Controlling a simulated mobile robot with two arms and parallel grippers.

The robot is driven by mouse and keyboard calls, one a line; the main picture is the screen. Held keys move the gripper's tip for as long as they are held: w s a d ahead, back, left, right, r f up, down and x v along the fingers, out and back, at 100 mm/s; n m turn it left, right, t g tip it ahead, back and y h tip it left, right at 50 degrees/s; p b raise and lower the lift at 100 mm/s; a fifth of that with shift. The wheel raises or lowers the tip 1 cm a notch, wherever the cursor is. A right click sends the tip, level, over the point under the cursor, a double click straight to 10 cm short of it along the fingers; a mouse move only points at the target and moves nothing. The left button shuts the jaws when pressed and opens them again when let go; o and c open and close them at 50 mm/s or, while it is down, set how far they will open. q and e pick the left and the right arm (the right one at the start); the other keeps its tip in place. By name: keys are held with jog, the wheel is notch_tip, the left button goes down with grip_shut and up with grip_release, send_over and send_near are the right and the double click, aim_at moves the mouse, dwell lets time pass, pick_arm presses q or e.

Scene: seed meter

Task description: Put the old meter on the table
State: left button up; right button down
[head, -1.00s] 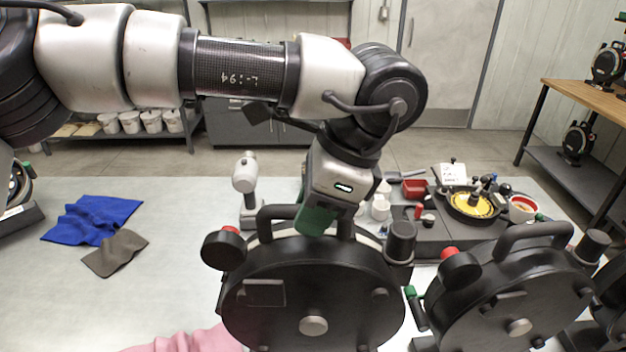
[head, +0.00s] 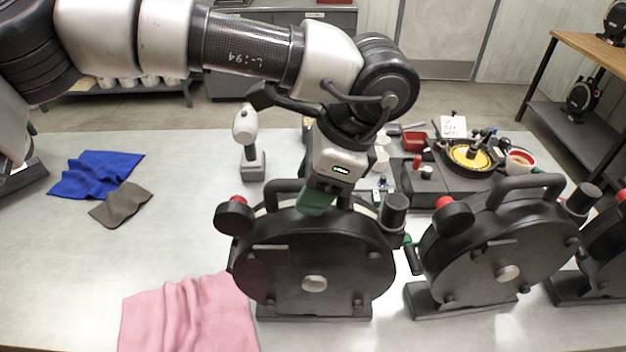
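A round black meter (head: 275,270) with a top handle, a red knob and a flat base is in the middle of the head view. I take it as the old meter. My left gripper (head: 317,200), with green fingers, is at its handle from above and looks shut on it. The fingers hide part of the handle. The meter is upright over the table (head: 60,270); I cannot tell whether its base touches the top. My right gripper is not in view.
A similar meter (head: 455,260) stands close on the right, with another partly cut off (head: 600,255) at the edge. A pink cloth (head: 190,320) lies front left. The left table is mostly clear.

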pick_arm(q)
jog(key=shift+d+r, duration=0.1)
jog(key=shift+r, duration=0.2)
jog(key=b+v, duration=0.3)
jog(key=v, duration=0.8)
jog(key=shift+r, duration=0.2)
jog(key=shift+d, duration=0.15)
